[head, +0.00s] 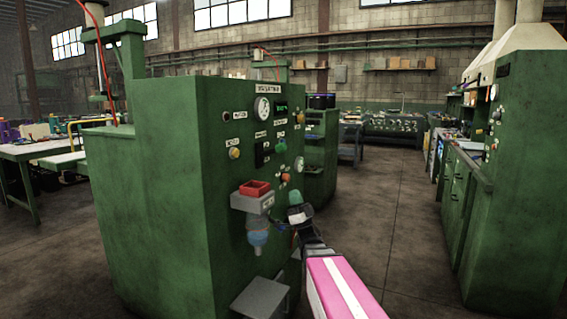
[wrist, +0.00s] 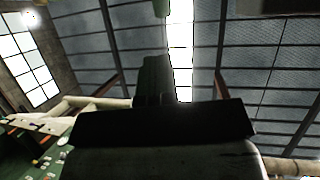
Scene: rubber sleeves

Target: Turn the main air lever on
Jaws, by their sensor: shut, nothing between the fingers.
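A red lever or handle piece (head: 255,188) sits on a grey box on the front of the green machine (head: 160,190), with a blue bowl (head: 258,238) hanging under it. I take this to be the main air lever; its label is too small to read. My gripper (head: 296,203) is shut and empty, just right of the grey box in the head view. The gap in depth between them is hard to judge. In the wrist view my gripper (wrist: 155,78) shows dark against the ceiling, and the lever is not in sight.
A grey plate (head: 259,298) juts out low in front. A green cabinet (head: 515,190) stands at the right. The aisle floor (head: 385,220) between is clear.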

